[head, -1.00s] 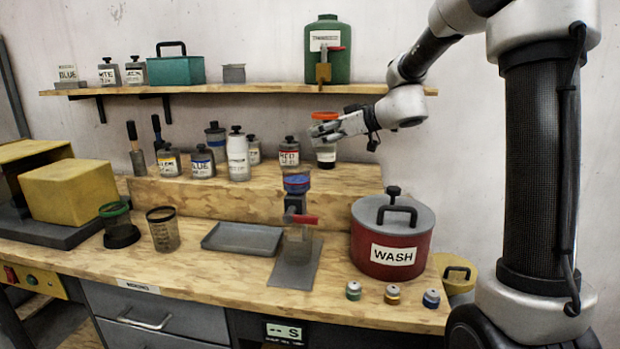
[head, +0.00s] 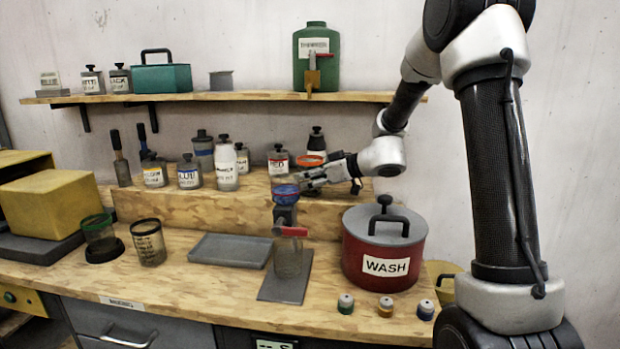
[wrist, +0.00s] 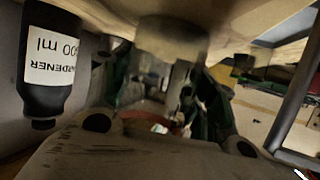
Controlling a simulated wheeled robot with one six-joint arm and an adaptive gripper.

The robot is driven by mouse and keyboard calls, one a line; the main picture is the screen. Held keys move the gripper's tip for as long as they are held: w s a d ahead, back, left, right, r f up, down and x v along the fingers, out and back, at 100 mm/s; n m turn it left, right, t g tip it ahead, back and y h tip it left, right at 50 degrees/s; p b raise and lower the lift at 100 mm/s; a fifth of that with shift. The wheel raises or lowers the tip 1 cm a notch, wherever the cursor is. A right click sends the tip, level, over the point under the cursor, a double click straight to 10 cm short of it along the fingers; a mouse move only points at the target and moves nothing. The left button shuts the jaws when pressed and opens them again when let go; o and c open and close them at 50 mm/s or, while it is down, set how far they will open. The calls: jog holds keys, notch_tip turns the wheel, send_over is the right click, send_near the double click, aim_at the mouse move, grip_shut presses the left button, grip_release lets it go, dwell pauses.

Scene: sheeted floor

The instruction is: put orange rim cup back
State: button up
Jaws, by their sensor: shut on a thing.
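The orange rim cup (head: 309,160) shows in the head view as an orange ring just above the fingers of my gripper (head: 310,177). My gripper is shut on it, and the fingers hide most of its body. The head view does not show clearly whether the held cup touches anything. In the wrist view the gripper (wrist: 165,110) is dark and blurred, and the cup's outline is hard to make out.
A black hardener bottle (wrist: 52,65) is close at the left of the wrist view; a black-capped bottle (head: 317,141) stands behind the cup in the head view. A red WASH pot (head: 383,267) stands right. A green-rimmed cup (head: 99,234) and a dark-rimmed cup (head: 149,243) stand left.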

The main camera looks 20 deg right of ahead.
jog(key=o, duration=1)
jog(key=shift+o, duration=0.2)
jog(key=shift+d+r, duration=0.1)
jog(key=shift+r, duration=0.05)
jog(key=v, duration=1.1)
jog(key=shift+s+d+r, duration=0.15)
jog(key=shift+s+d, duration=0.05)
jog(key=shift+s, duration=0.15)
